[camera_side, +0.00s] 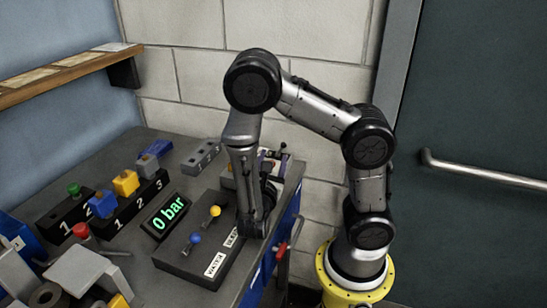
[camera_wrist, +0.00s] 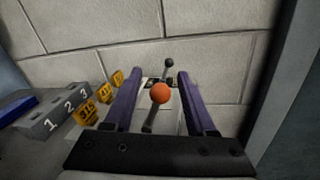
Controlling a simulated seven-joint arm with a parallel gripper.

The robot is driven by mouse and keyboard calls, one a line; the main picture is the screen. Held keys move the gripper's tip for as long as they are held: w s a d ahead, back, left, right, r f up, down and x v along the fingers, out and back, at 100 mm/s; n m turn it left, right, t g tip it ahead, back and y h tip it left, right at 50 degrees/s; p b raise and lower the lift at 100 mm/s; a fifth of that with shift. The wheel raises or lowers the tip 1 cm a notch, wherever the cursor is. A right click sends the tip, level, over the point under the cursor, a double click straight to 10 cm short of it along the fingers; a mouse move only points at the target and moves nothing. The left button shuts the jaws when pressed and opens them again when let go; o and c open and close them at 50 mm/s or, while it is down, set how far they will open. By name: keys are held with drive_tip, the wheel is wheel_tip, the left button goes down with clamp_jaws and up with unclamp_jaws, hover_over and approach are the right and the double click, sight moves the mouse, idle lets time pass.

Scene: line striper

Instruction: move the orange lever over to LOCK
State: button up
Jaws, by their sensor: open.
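The orange lever (camera_wrist: 160,93) shows in the wrist view as an orange ball on a grey stem, rising from a light grey housing. My gripper (camera_wrist: 159,74) is open, with one purple finger on each side of the orange ball. Gaps show between the ball and both fingers, and nothing is held. No LOCK marking can be read in either view. In the side view my gripper (camera_side: 272,155) is low over the far right part of the bench, and my arm hides the lever.
A black-knobbed lever (camera_wrist: 169,63) stands beyond the orange one, near the block wall. Yellow tags (camera_wrist: 88,111) and a numbered grey block (camera_wrist: 62,116) lie to the left. In the side view, a dark box with yellow (camera_side: 215,211) and blue (camera_side: 195,238) knobs sits near my arm, beside a "0 bar" display (camera_side: 166,216).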

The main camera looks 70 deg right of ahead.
drive_tip(key=shift+w+d, duration=0.15)
drive_tip(key=shift+d, duration=0.55)
clamp_jaws()
